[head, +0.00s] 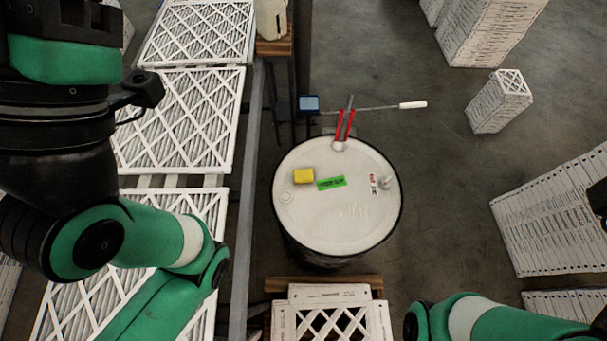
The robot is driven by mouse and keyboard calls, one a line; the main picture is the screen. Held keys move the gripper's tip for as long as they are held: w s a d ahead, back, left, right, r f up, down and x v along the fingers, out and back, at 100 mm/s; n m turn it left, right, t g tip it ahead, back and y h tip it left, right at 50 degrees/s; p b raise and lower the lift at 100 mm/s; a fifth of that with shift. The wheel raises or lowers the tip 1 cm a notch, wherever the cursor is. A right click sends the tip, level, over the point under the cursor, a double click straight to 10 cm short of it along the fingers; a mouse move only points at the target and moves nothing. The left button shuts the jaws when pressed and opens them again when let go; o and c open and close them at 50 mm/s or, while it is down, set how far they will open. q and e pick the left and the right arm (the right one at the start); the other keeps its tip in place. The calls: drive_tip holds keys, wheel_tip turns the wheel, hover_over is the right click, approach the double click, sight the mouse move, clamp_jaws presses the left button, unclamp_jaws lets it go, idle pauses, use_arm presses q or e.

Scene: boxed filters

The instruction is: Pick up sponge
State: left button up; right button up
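A small yellow block (303,176), which looks like the sponge, lies on the left part of the pale lid of a round drum (340,225). A flat bright green piece (331,183) lies just to its right. My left arm fills the left side of the head view, and part of my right arm shows at the bottom right. Neither gripper's fingers can be seen. Nothing is touching the yellow block.
On the lid are a small red-and-white item (374,183) and a small whitish item (387,183). A red-handled tool (344,125) stands at the far rim. A metal rail (245,190) and boxed filters (180,110) lie left. A filter box (333,318) is in front.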

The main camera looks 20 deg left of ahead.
idle(0.4)
use_arm(q)
drive_tip(key=o, duration=0.8)
